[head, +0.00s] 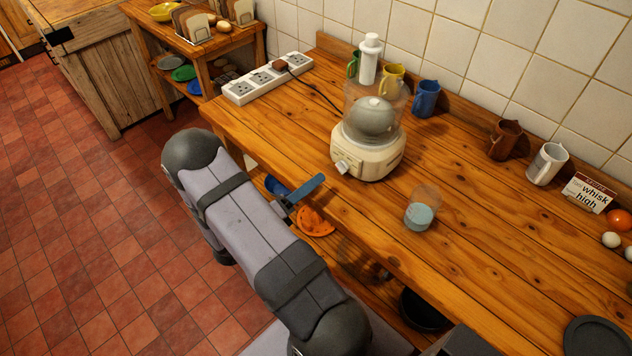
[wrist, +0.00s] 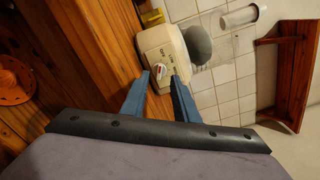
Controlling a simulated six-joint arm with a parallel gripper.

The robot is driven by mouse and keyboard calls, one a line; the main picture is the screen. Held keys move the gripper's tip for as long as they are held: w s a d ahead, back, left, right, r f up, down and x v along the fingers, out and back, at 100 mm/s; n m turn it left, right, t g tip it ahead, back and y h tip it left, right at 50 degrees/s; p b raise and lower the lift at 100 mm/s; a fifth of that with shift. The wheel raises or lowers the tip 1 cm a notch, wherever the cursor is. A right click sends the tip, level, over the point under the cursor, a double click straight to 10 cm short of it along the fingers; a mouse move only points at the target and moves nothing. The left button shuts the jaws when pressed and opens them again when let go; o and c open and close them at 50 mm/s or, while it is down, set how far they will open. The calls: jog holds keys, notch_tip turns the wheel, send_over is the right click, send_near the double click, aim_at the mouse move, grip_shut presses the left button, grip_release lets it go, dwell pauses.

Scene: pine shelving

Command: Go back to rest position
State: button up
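My gripper (head: 305,188) is at the front edge of the wooden counter (head: 480,215) in the head view, with my arm reaching up from the bottom of the picture. In the wrist view its two blue fingers (wrist: 160,76) stand apart with nothing between them, so it is open and empty. In the head view the fingers overlap each other and the gap does not show. The food processor (head: 372,140) stands upright on the counter, beyond the fingers and apart from them in the head view.
A glass with pale blue contents (head: 421,208) stands right of the processor. A power strip (head: 267,79) lies at the counter's left end. Several mugs line the wall. An orange object (head: 315,221) sits on the shelf below. The tiled floor (head: 90,230) at left is clear.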

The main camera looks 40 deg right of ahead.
dwell(0.4)
jog(key=shift+s+r+m+g, duration=0.3)
jog(key=shift+s+m+g, duration=0.2)
jog(key=shift+m, duration=0.2)
jog(key=s+a+m+g+y, duration=0.5)
jog(key=s+a+m+y, duration=0.5)
jog(key=m, duration=0.5)
jog(key=w+a+r+m+t+y, duration=0.1)
jog(key=w+a+m+t+y, duration=0.2)
jog(key=a+m, duration=1)
jog(key=a+t+y, duration=0.2)
jog(key=t+y, duration=0.1)
jog(key=y, duration=0.2)
jog(key=shift+a+r+m, duration=0.35)
jog(key=shift+r+m, duration=0.05)
